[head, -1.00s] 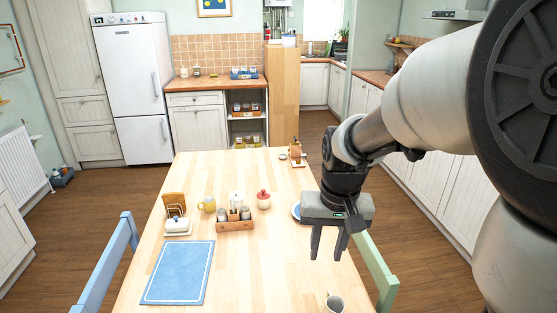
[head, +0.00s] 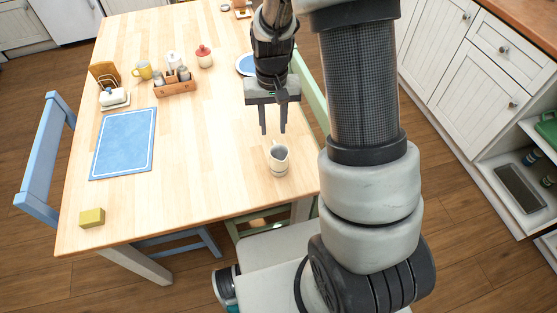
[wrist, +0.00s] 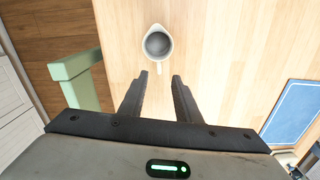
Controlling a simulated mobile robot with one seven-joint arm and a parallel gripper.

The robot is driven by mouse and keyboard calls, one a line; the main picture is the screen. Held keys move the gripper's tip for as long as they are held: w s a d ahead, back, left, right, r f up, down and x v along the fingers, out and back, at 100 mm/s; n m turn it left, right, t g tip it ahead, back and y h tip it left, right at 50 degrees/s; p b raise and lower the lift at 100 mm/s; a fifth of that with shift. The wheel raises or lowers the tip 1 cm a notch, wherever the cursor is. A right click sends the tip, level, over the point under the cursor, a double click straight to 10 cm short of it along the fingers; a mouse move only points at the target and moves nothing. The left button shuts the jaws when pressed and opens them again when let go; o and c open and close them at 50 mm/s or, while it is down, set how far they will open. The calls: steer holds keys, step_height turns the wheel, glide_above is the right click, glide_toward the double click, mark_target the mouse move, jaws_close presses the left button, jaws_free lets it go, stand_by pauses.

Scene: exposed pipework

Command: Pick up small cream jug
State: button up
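The small cream jug (head: 279,158) stands upright on the wooden table (head: 215,130), near its right front edge in the head view. In the wrist view the jug (wrist: 157,44) is seen from above, beyond the fingertips, with its handle towards my gripper. My gripper (head: 272,131) is open and empty, pointing down. In the head view it appears just behind the jug; in the wrist view the fingers (wrist: 162,76) are apart and not touching it.
A blue placemat (head: 124,143) and a yellow block (head: 92,217) lie to the left. A wooden caddy (head: 175,84), a yellow mug (head: 143,69) and a red-lidded pot (head: 204,56) stand farther back. A green chair (wrist: 78,75) is close to the table edge.

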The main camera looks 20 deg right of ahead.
mark_target(273, 144)
step_height(273, 144, down, 5)
steer(key=shift+r, duration=0.1)
steer(key=f, duration=0.3)
steer(key=f+b, duration=0.1)
steer(key=shift+w+d+f, duration=0.1)
steer(key=shift+w+f, duration=0.2)
steer(key=shift+w, duration=0.1)
jaws_close()
